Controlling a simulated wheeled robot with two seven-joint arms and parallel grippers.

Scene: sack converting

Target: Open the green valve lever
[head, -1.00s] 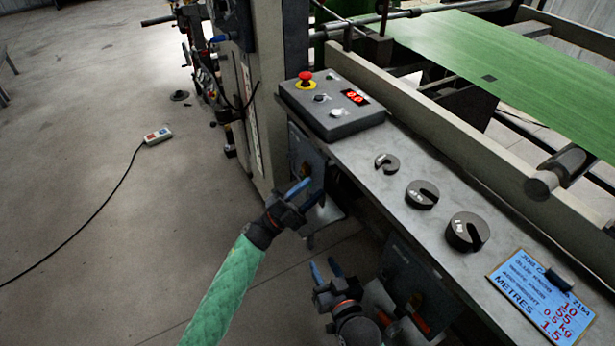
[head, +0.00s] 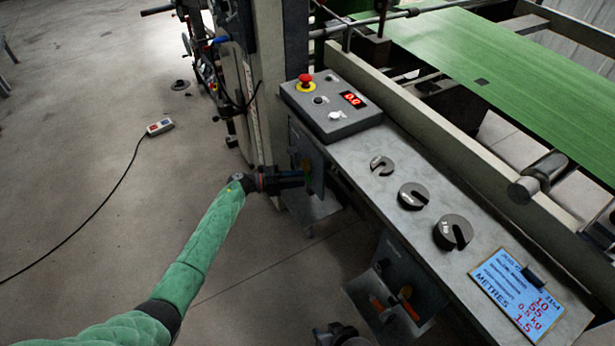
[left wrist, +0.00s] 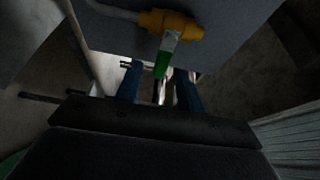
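The green valve lever (left wrist: 162,62) hangs from a yellow valve body (left wrist: 172,24) in the left wrist view. My left gripper (left wrist: 158,84) is open. Its two blue fingers stand on either side of the lever's line, with the lever's green end near the gap and no visible contact. In the head view my left gripper (head: 296,178) is at the panel under the control box, and the lever is mostly hidden there. My right gripper (head: 340,335) is cut off at the bottom edge; its fingers cannot be made out.
A control box (head: 330,105) with a red stop button stands on the grey bench (head: 350,150). Slotted weights (head: 412,196) and a blue job card (head: 517,294) lie along it. A lower panel (head: 410,275) carries orange-red parts. Open floor lies left, with a cabled pendant (head: 159,127).

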